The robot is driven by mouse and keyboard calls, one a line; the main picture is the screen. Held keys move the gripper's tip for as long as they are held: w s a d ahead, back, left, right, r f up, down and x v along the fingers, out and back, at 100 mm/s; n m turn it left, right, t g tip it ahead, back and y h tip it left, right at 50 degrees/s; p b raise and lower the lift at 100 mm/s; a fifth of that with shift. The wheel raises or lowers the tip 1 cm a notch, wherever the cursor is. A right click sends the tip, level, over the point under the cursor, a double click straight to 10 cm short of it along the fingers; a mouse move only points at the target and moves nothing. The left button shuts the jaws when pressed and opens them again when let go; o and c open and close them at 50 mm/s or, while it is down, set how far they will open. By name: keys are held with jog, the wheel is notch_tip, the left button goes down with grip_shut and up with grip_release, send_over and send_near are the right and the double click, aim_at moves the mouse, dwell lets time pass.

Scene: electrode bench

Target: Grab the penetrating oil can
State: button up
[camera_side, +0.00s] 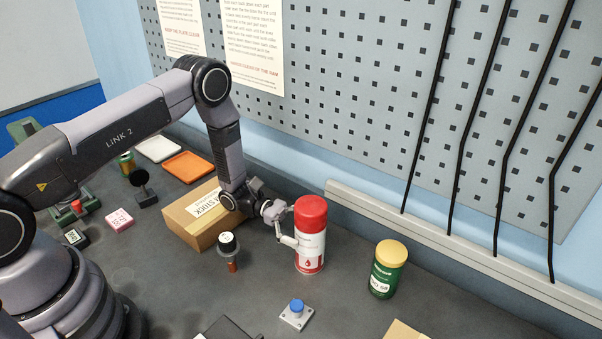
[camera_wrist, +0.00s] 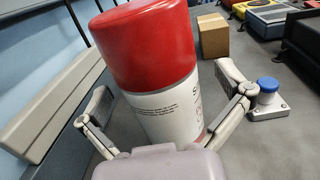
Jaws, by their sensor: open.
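The can that fits the penetrating oil can (camera_side: 311,240) is white with a red cap and a red drop mark. It stands upright on the grey bench, right of my gripper (camera_side: 283,226). In the wrist view, the can (camera_wrist: 165,110) fills the middle, with its printed label partly visible. My gripper (camera_wrist: 165,110) is open, with one finger on each side of the can. I cannot tell whether either finger touches it. The far finger is partly hidden in the side view.
A cardboard box (camera_side: 190,222) stands behind and left of my gripper. A blue button on a plate (camera_side: 297,313) lies in front. A green can with a yellow lid (camera_side: 388,270) stands right. The pegboard wall (camera_side: 370,100) is behind.

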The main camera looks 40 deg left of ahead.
jog(key=c, duration=1.3)
